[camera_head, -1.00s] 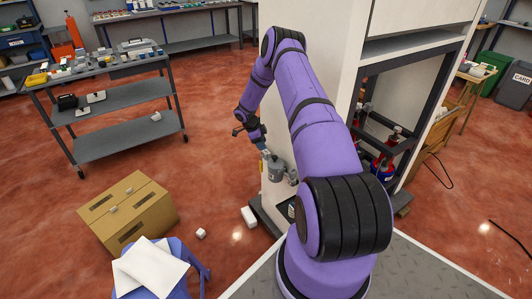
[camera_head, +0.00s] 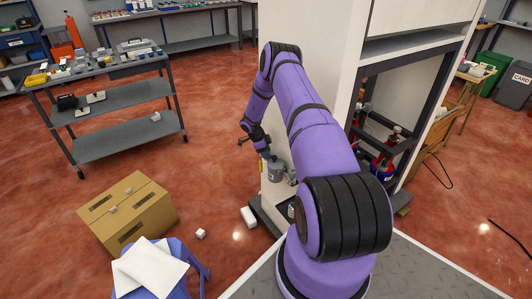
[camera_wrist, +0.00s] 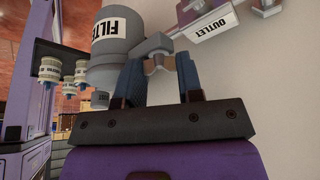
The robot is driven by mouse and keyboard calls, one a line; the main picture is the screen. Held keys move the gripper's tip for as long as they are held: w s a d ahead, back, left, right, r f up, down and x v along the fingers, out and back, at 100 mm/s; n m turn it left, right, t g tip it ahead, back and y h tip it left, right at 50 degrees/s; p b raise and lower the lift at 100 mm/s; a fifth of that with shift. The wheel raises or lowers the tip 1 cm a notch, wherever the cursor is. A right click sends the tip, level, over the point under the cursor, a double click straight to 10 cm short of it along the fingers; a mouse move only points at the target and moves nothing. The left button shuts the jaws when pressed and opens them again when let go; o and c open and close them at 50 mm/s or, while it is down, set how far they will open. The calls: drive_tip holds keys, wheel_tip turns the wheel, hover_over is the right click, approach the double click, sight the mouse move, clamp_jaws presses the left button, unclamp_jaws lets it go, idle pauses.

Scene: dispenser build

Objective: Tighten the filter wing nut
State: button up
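The filter (camera_wrist: 116,36), a grey cylinder with a dark-lettered label, hangs at the upper left of the wrist view. It also shows small on the white cabinet's side in the head view (camera_head: 276,170). A small tan and grey piece, apparently the wing nut (camera_wrist: 153,64), sits beside the filter between my fingertips. My gripper (camera_wrist: 160,72) has its two blue-padded fingers on either side of this piece. Whether the pads press on it I cannot tell. In the head view my gripper (camera_head: 264,153) is just above the filter, and its fingers are too small to read.
A white OUTLET label (camera_wrist: 209,24) is right of the filter, close to the cabinet wall (camera_wrist: 260,80). Several small labelled cups (camera_wrist: 49,68) are at the left. A cardboard box (camera_head: 128,212) and a blue stool (camera_head: 185,262) stand on the floor left of my base.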

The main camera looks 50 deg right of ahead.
drive_tip(key=shift+m+y, duration=0.3)
drive_tip(key=shift+m, duration=0.5)
drive_tip(key=shift+w, duration=0.1)
drive_tip(key=o, duration=0.6)
drive_tip(key=shift+o, duration=0.2)
drive_tip(key=v, duration=1.1)
drive_tip(key=shift+f, duration=0.1)
